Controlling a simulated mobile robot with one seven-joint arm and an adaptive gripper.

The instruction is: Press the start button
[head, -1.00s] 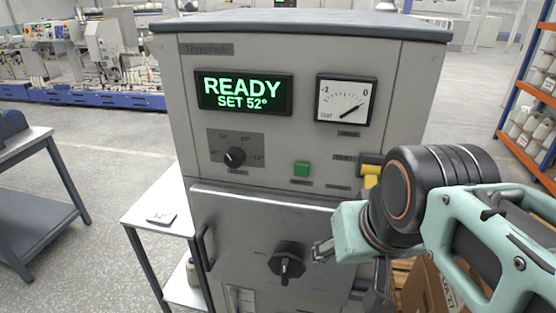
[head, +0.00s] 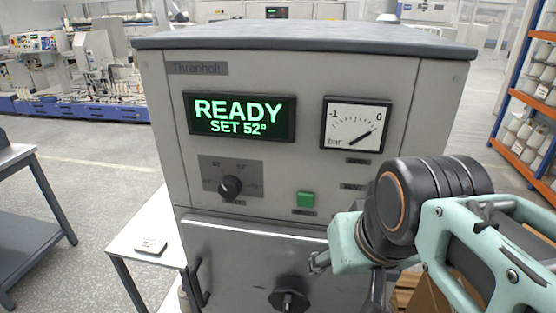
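The display (head: 240,117) shows "READY" and "SET 52°" in green. My gripper (head: 318,262) is in front of the machine, below and slightly right of the button and apart from it. Only a small part of its fingers shows at the left of the teal wrist, so its opening is unclear. My arm hides the panel's lower right.
A pressure gauge (head: 356,125) sits above and right of the button. The door has a black round handle (head: 289,299) below. A white side table (head: 150,228) stands at left, and orange shelving (head: 530,110) at far right. The space before the button is clear.

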